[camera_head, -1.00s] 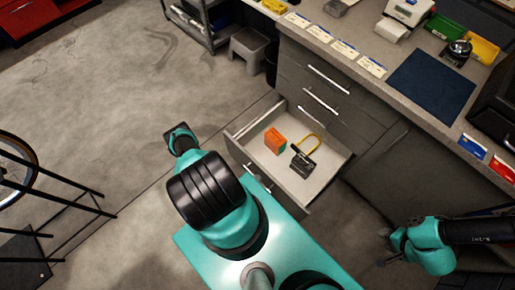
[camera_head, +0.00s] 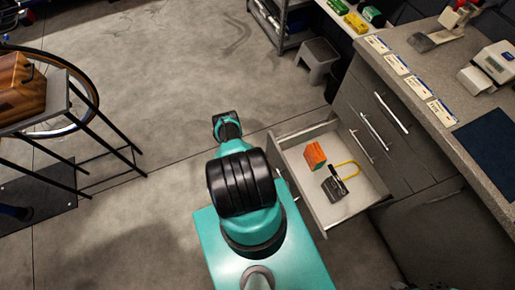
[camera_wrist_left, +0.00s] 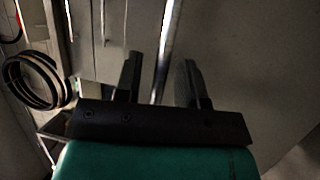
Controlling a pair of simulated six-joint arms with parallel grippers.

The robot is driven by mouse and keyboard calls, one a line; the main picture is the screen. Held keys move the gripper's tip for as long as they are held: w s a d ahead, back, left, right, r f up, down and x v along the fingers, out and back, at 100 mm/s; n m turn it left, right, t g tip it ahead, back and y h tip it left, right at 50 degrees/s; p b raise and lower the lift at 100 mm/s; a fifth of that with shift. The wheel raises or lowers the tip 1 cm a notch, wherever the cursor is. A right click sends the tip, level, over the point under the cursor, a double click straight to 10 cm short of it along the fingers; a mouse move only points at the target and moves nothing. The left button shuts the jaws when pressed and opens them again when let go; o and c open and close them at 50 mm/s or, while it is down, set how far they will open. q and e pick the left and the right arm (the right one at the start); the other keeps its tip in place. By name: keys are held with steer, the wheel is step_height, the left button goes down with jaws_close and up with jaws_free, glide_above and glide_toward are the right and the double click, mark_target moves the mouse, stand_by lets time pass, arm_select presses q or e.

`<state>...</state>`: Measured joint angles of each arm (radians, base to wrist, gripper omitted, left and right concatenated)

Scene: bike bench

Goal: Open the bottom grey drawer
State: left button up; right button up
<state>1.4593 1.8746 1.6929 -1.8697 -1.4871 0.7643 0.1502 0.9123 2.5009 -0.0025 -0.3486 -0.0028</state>
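The bottom grey drawer (camera_head: 347,207) stands pulled out of the grey cabinet (camera_head: 400,150) in the head view. An orange box (camera_head: 315,155) and a dark padlock with a yellow shackle (camera_head: 335,189) lie inside it. My teal left arm (camera_head: 240,183) rises beside the drawer's front, on its left, and hides part of that side. In the left wrist view my left gripper (camera_wrist_left: 160,72) is open, its two dark fingers apart. A bright metal bar (camera_wrist_left: 167,40), like a drawer handle, shows between them; I cannot tell whether they touch it. My right gripper is out of view.
The upper drawers, with metal handles (camera_head: 391,113), are closed. A black rack (camera_head: 100,150) and a wheel stand at the left. Floor between rack and drawer is clear.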

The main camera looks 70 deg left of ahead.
arm_select(q)
steer(key=v, duration=1.7)
steer(key=shift+w+a, duration=0.1)
steer(key=shift+w, duration=0.05)
